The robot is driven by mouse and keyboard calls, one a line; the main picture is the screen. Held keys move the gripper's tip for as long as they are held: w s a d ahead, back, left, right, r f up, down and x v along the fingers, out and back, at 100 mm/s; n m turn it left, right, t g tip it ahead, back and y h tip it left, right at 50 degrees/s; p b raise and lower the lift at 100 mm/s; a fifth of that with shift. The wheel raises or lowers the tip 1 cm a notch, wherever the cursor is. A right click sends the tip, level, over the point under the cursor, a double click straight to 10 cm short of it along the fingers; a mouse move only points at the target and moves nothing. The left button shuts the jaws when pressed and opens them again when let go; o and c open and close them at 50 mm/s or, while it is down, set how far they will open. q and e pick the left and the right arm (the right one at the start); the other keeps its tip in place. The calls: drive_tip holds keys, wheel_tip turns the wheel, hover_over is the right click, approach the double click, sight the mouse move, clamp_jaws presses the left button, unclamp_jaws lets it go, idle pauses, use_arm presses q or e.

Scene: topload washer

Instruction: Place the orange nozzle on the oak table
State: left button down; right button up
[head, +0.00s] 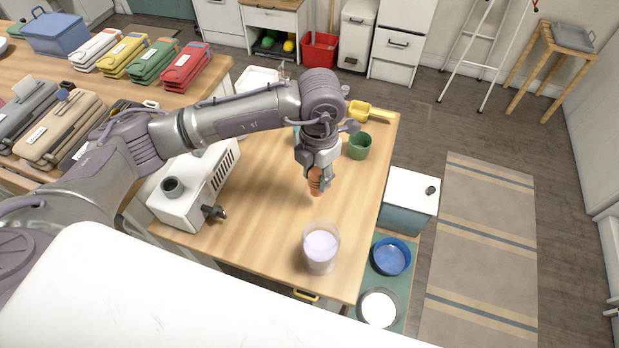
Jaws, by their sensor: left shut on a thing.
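The orange nozzle (315,184) is small and ribbed, and it points downward between the fingers of my left gripper (322,180). My left gripper is shut on it. The oak table (270,215) lies directly below, and the nozzle is over its middle. I cannot tell whether the nozzle's lower end touches the tabletop. My right gripper is not in the head view.
On the table stand a clear container of pale lilac contents (320,248), a green cup (360,146), a yellow scoop (368,111) and a white machine (192,190). Bare wood surrounds the nozzle. Blue (391,256) and white (379,307) bowls sit lower, right.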

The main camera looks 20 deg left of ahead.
use_arm(q)
drive_tip(key=f, duration=0.1)
drive_tip(key=a+f+p, duration=0.1)
drive_tip(key=f, duration=0.1)
drive_tip(key=a+f, duration=0.1)
drive_tip(key=f, duration=0.1)
drive_tip(key=shift+p, duration=0.35)
drive_tip(key=shift+w+f, duration=0.1)
drive_tip(key=shift+f, duration=0.1)
drive_tip(key=shift+f, duration=0.25)
drive_tip(key=c, duration=0.7)
unclamp_jaws()
drive_tip(key=shift+r, duration=0.1)
